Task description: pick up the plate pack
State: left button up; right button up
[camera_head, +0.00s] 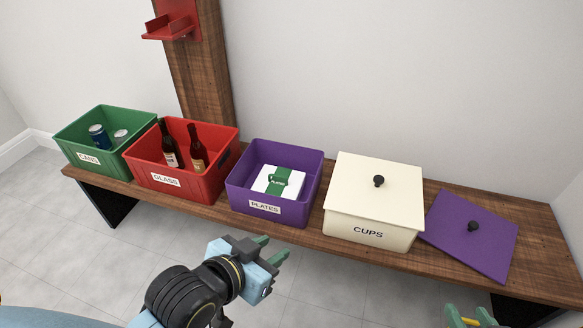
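The plate pack (268,183) is a white square block with a green band and a green loop on top. It lies inside the open purple bin (247,199) labelled PLATES, in the middle of the wooden bench. My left gripper (267,247) is in front of the bench, below and apart from the purple bin. Its green fingertips show a gap between them with nothing in it. My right gripper (470,318) shows only at the bottom right edge, with two green fingers apart and nothing visible between them.
On the wooden bench (213,212), a green CANS bin (85,160) and a red GLASS bin (158,182) with bottles stand left of the purple bin. A cream CUPS box (367,234) with its lid on stands right. A purple lid (488,250) lies beside it.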

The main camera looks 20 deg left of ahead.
aim_at(286, 183)
jog(key=i, duration=1.05)
jog(key=u, duration=0.85)
